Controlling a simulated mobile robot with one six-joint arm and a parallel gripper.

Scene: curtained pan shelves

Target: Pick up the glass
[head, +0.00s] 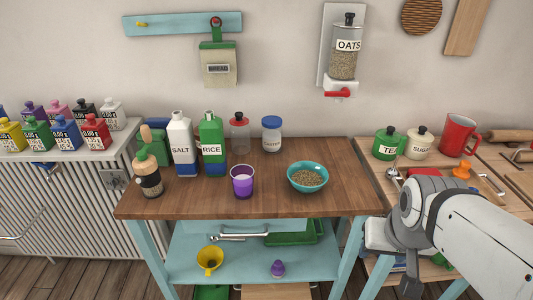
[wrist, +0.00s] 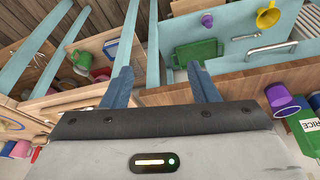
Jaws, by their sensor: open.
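The glass (head: 242,181) is a small purple, see-through cup. It stands upright near the front edge of the wooden table top, left of the teal bowl. In the wrist view the glass (wrist: 279,97) shows at the right edge. My gripper (wrist: 160,70) is open, with its two blue fingers apart and nothing between them. In the head view my arm comes in from the lower right, and my gripper is well to the right of the glass, apart from it. Its fingertips are not clear there.
A teal bowl (head: 307,177) of grains stands right of the glass. The salt bottle (head: 181,145), rice bottle (head: 212,145) and a brown grinder (head: 149,178) stand behind and left. Two jars are at the back. A lower shelf (head: 325,260) holds a yellow funnel (head: 209,259).

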